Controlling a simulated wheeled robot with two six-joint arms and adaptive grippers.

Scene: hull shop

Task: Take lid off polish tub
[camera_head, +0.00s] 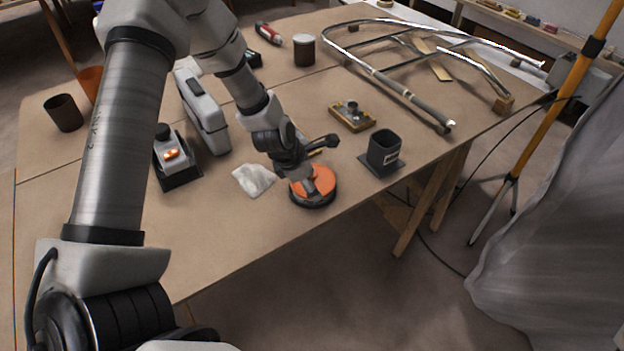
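The polish tub (313,201) is a low, dark round tub near the front edge of the workbench. Its orange lid (328,178) sits on top of it. My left gripper (312,187) reaches down from above, with its fingers at the lid and covering part of it. I cannot tell whether the fingers are closed on the lid or only beside or over it. My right gripper is not in view.
A white cloth (254,180) lies left of the tub, and a dark square cup (384,150) stands to its right. A grey case (203,112), an orange-and-grey tool (173,158) and a bent metal rail frame (400,88) are also on the bench (225,240). The front left is clear.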

